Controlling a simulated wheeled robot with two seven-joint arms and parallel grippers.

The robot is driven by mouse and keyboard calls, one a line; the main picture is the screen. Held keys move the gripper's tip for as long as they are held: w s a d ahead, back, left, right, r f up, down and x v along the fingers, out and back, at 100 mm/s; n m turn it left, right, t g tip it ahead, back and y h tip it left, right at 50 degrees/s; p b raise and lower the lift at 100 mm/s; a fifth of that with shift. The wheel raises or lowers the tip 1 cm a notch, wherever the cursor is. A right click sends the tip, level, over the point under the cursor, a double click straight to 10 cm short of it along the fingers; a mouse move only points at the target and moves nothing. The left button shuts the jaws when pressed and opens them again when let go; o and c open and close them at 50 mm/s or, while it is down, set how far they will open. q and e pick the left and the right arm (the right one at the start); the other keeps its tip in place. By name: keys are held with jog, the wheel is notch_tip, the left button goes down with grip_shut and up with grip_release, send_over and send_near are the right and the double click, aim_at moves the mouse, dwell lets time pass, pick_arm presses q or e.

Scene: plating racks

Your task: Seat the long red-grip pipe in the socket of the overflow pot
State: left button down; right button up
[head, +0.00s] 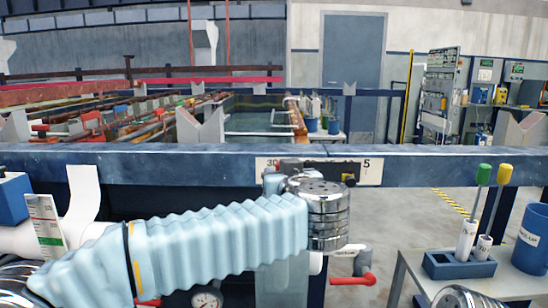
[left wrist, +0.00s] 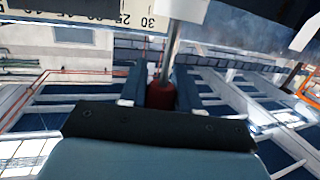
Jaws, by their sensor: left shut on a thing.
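In the left wrist view my left gripper (left wrist: 160,90) is shut on the red grip (left wrist: 160,95) of a pipe. The pipe's grey shaft (left wrist: 173,45) runs from the grip towards the top of the picture. In the head view my left arm reaches in from the left and its wrist ends in front of the blue rail. That wrist hides most of the gripper and the pipe there. I cannot make out the overflow pot or its socket in either view. My right gripper is not in view.
A blue rail (head: 150,160) with a white scale plate (head: 370,172) crosses in front of me. A red-handled valve (head: 355,280) is below it. At right, a blue block (head: 460,265) holds yellow- and green-handled tools beside a blue cup (head: 531,240). Tanks lie beyond the rail.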

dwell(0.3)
pick_arm(q)
notch_tip(320, 180, down, 6)
jog(key=b, duration=0.3)
jog(key=shift+r, duration=0.2)
dwell(0.7)
jog(key=shift+p, duration=0.55)
dwell(0.3)
jog(key=shift+p, duration=0.5)
dwell(0.4)
